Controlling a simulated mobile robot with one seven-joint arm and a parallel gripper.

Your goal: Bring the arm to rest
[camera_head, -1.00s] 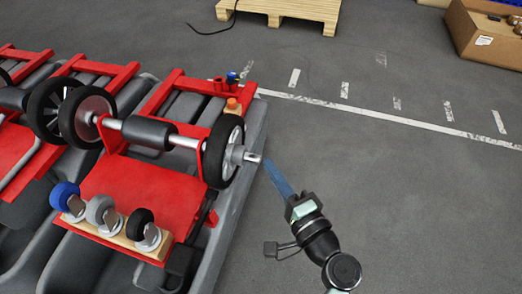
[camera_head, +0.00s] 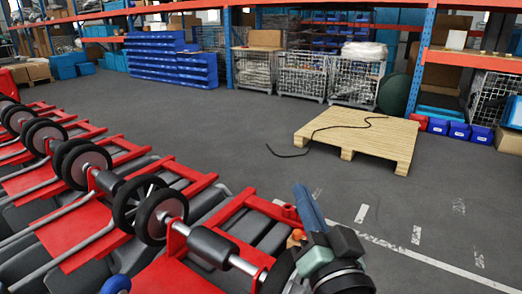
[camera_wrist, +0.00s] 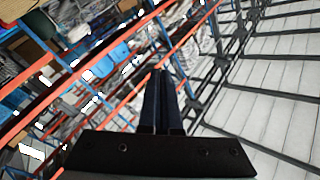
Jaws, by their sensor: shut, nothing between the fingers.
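My gripper (camera_head: 308,207) shows at the lower middle of the head view, with its blue fingers pointing up. It stands in front of the right end of the red scrubber frame (camera_head: 250,215). In the wrist view my gripper (camera_wrist: 161,78) has its two dark fingers close together, with nothing between them. The wrist camera looks up at shelving and the ceiling. My wrist hides part of the nearest black wheel (camera_head: 277,275).
Grey tanks with red frames and black wheels (camera_head: 160,217) fill the lower left. A wooden pallet (camera_head: 375,137) with a black cable lies on the floor beyond. Racks, wire cages (camera_head: 302,75) and blue bins (camera_head: 172,60) line the back.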

